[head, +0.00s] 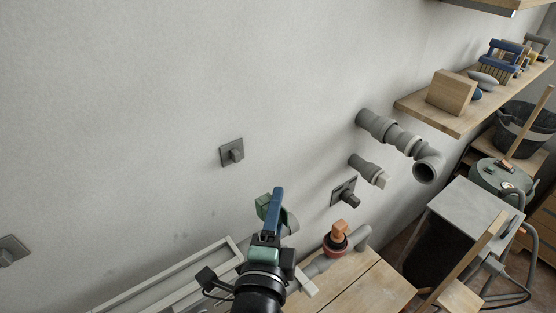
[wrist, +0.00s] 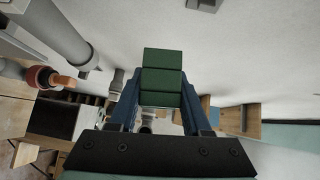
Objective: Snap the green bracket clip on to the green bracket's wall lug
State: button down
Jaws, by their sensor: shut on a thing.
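My gripper (head: 270,208) is raised in front of the wall at the lower middle of the head view. Its blue fingers are shut on the green bracket clip (head: 262,203). In the wrist view the clip, a dark green stepped block (wrist: 162,75), sits between the two fingers (wrist: 160,100). Grey square plates with a protruding lug are on the wall: one above left of my gripper (head: 232,152), one to its right (head: 345,192), and one at the far left (head: 10,250). None looks green, so I cannot tell which is the green bracket's. The clip appears apart from them.
Grey pipes (head: 378,125) stick out of the wall at right. An orange-and-red fitting (head: 338,236) on a grey pipe stands just right of my gripper. A wooden bench (head: 365,285) is below. A shelf (head: 460,118) holds tools and a wooden block. The upper left wall is bare.

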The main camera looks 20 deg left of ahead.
jog(key=shift+m+t, duration=0.3)
jog(key=shift+t, duration=0.1)
jog(key=r, duration=0.2)
jog(key=w+r, duration=0.1)
jog(key=r, duration=0.1)
jog(key=shift+a+p, duration=0.3)
jog(key=shift+a, duration=0.05)
jog(key=shift+w+r, duration=0.1)
jog(key=shift+r, duration=0.15)
jog(key=shift+f+b, duration=0.1)
jog(key=shift+b, duration=0.25)
jog(key=shift+a, duration=0.2)
jog(key=shift+w+a+b, duration=0.8)
jog(key=shift+a+b, duration=0.05)
jog(key=shift+a, duration=0.2)
jog(key=shift+w+a+b, duration=0.75)
jog(key=shift+a+b, duration=0.05)
jog(key=shift+a, duration=0.2)
